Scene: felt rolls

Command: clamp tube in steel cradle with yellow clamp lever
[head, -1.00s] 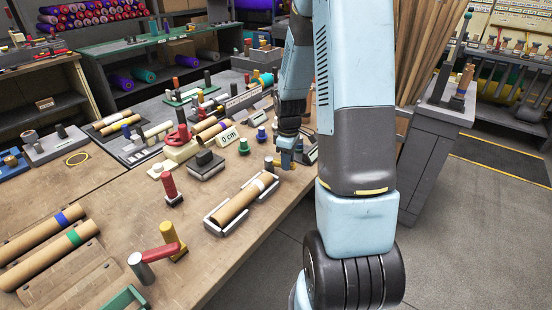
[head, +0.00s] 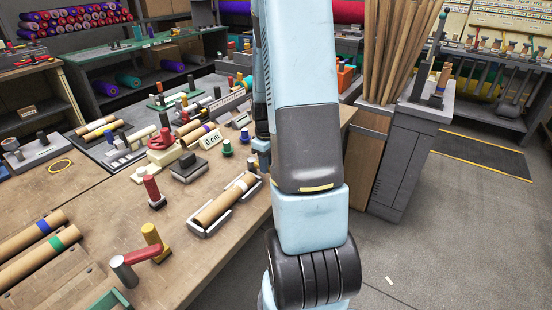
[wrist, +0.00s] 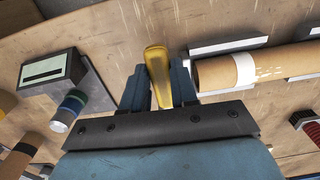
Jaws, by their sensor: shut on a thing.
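In the wrist view, my gripper (wrist: 160,95) has its two blue fingers shut on the yellow clamp lever (wrist: 156,62), which sticks out between them. The steel cradle (wrist: 228,45) is just right of the fingers, its pale rails on both sides of the cardboard tube (wrist: 275,68) with a white band. In the head view, the tube (head: 212,209) lies lengthwise in the cradle (head: 197,231) near the bench edge. My gripper (head: 262,148) is at the cradle's far end, mostly hidden by my arm. The yellow lever cannot be made out there.
More tubes (head: 35,262) lie at the left front.

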